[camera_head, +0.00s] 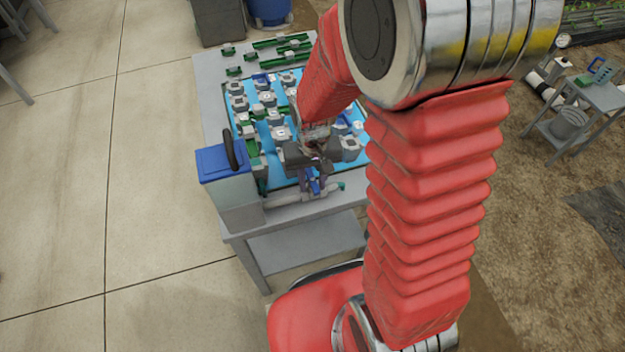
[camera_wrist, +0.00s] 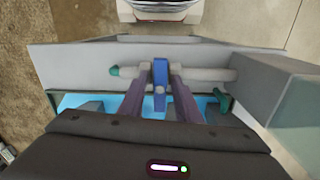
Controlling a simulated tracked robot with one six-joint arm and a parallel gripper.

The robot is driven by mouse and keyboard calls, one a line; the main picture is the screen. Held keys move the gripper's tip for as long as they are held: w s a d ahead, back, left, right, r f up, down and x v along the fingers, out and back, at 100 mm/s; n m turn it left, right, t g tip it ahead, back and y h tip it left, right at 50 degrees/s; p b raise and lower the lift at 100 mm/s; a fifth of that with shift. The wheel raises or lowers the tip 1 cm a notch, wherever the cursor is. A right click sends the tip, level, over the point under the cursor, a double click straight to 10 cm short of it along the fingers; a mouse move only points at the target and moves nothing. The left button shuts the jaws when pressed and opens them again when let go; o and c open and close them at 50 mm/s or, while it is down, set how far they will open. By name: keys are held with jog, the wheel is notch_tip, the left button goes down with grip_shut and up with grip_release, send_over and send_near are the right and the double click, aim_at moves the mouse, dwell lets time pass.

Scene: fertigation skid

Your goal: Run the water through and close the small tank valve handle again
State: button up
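The blue valve handle (camera_wrist: 160,82) stands on a pale horizontal pipe (camera_wrist: 205,75) with green ends. In the wrist view my gripper (camera_wrist: 161,72) has one dark finger on each side of the handle, with a narrow gap seeming to show on both sides. The handle also shows as a small blue piece (camera_head: 314,186) below my gripper in the head view, partly covered by it. The small tank (camera_head: 236,195) is a grey box with a blue top at the table's front left corner. No flowing water can be made out.
A grey table (camera_head: 207,75) carries a blue tray with several grey-and-white valve units and green pipe pieces. A dark rounded part (camera_head: 231,150) rises beside the tank's top. A side table (camera_head: 600,95) stands at the far right.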

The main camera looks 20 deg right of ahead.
jog(key=shift+o, duration=0.8)
notch_tip(320, 180, up, 9)
jog(key=shift+r, duration=0.5)
